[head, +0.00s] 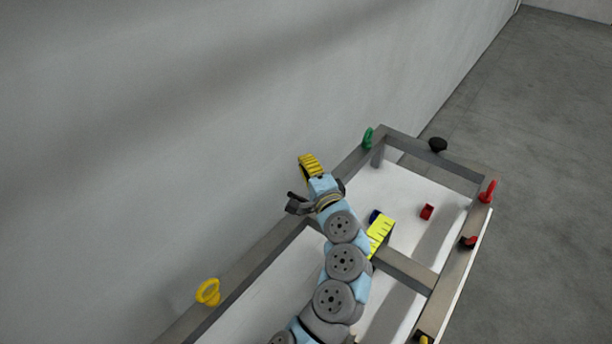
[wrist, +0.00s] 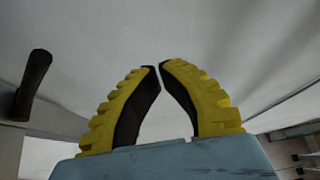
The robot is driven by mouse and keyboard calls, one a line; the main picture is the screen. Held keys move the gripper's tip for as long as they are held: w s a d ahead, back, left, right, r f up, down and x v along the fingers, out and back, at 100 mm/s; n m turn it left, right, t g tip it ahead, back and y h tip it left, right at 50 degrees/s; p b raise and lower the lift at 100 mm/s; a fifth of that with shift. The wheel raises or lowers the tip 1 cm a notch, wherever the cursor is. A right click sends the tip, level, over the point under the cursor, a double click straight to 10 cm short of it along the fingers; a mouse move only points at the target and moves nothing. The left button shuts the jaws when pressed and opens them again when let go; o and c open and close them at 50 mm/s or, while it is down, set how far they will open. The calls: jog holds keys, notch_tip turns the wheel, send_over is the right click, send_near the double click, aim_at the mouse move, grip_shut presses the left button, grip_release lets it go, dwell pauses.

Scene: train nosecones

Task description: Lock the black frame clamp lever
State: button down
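My gripper (head: 307,160) has yellow ribbed fingers and points up and away, beside the wall. In the wrist view its fingertips (wrist: 159,68) almost meet, with nothing between them. A black lever-like handle (wrist: 34,85) stands to the left of the fingers, apart from them. In the head view a dark lever-shaped part (head: 298,204) shows left of my wrist, near the frame's left rail; I cannot tell for certain that it is the same handle. Another black knob-like clamp (head: 438,144) sits on the frame's far rail, well right of my gripper.
The grey frame (head: 404,268) surrounds a white panel. A green clamp (head: 368,138), a yellow clamp (head: 208,292) and a red clamp (head: 488,190) stand on its rails. A red block (head: 427,212) and a yellow-green piece (head: 380,232) lie inside. The wall (head: 200,120) is close on the left.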

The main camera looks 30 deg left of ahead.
jog(key=shift+r, duration=1.85)
